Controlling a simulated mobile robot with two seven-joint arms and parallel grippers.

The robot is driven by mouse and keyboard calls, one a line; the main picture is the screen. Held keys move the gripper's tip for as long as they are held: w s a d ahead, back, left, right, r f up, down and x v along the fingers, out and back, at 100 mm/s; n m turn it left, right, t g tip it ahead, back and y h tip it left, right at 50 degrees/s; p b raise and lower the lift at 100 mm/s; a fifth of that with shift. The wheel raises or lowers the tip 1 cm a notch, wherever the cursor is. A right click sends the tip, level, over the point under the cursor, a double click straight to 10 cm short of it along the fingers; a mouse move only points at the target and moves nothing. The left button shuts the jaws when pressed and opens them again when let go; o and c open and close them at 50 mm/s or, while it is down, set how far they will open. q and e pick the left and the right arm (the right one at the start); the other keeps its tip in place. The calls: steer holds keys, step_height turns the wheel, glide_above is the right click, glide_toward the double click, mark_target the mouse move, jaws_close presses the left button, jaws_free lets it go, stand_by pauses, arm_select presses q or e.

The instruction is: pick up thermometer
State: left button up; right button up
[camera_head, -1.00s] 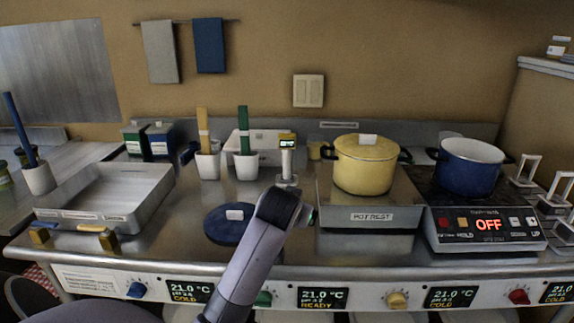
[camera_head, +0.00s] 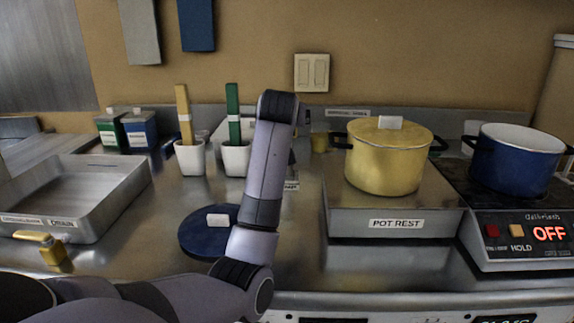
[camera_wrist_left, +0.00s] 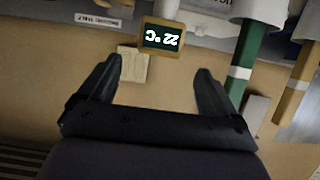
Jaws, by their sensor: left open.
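The thermometer (camera_wrist_left: 161,37) shows at the top middle of the left wrist view, which is upside down. It has a yellow-framed display reading 22 °C and a white body running out of the top edge. My left gripper (camera_wrist_left: 158,68) is open and empty, with the display just beyond and between its fingertips, apart from them as far as I can tell. In the head view my left arm hides both the thermometer and the gripper. My right gripper is not in view.
White cups with a yellow paddle (camera_head: 183,115) and a green paddle (camera_head: 233,115) stand left of my arm. A blue lid (camera_head: 200,240) lies in front. A yellow pot (camera_head: 385,160) sits on the pot rest (camera_head: 350,222) at right. A metal tray (camera_head: 100,205) is at left.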

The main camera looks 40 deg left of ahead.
arm_select(q)
steer(key=shift+p+x, duration=0.3)
steer(key=shift+x, duration=3.25)
steer(key=shift+r, duration=0.1)
steer(key=c, duration=1.6)
